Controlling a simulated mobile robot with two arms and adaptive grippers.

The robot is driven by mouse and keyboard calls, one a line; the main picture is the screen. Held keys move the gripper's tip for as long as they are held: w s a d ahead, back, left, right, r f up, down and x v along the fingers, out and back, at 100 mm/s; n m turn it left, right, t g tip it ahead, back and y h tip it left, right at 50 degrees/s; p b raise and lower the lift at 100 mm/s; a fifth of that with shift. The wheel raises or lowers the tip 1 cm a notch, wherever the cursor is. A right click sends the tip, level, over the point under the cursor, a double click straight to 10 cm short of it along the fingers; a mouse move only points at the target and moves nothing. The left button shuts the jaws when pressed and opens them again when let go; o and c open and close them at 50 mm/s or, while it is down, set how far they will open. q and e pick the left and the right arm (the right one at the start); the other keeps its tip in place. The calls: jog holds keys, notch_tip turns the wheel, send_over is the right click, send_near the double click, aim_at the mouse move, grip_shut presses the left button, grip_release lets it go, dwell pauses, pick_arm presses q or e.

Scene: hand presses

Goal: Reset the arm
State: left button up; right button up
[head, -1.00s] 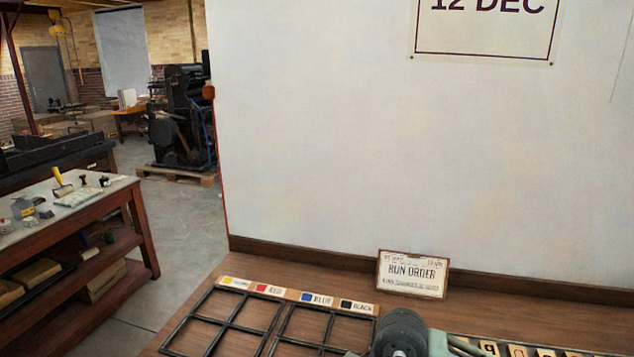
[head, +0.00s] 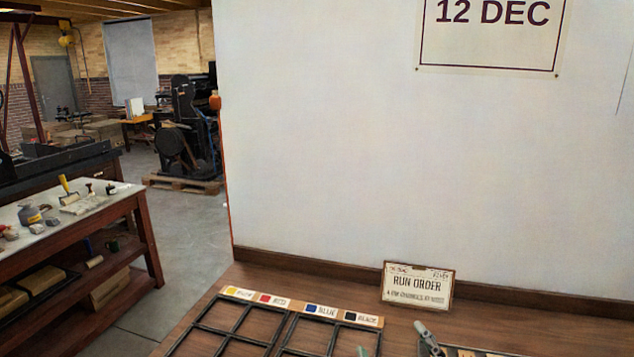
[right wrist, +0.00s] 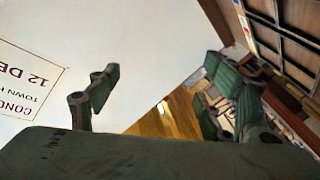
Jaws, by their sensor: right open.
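My right gripper (right wrist: 165,88) is open in the right wrist view, its two green-padded fingers wide apart with nothing between them. That view is turned nearly upside down, with the wall poster (right wrist: 28,82) beyond the fingers at left. In the head view only small grey and green pieces of my arm show at the bottom edge, in front of the wooden bench (head: 240,285). The rest of the arm is out of that frame. My left gripper is not in view.
Black divided frames (head: 283,335) with colour labels lie on the bench. A RUN ORDER card (head: 417,287) leans near the white wall (head: 400,160). A dark tray edge (head: 530,349) shows at bottom right. A side table (head: 95,215) with tools stands at left; floor between is clear.

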jog(key=s+d+f+m+g+h, duration=0.1)
jog(key=s+d+f+m+g, duration=0.3)
jog(key=f, duration=0.4)
jog(key=s+d+f+m+g+h, duration=0.1)
jog(key=s+d+f+g, duration=0.1)
jog(key=s+f+g, duration=0.35)
jog(key=s+f+m+g, duration=0.2)
jog(key=s+f+g, duration=0.3)
jog(key=s+f, duration=1)
jog(key=f, duration=1)
jog(key=s+f, duration=0.2)
jog(key=f, duration=1)
jog(key=s+d+f+g, duration=0.1)
jog(key=s+f, duration=0.6)
jog(key=s, duration=0.1)
jog(key=s+d+f+g, duration=0.1)
jog(key=s+d+f, duration=0.1)
jog(key=s+f, duration=0.6)
jog(key=shift+d+n, duration=0.25)
jog(key=shift+n, duration=0.05)
jog(key=shift+f, duration=0.1)
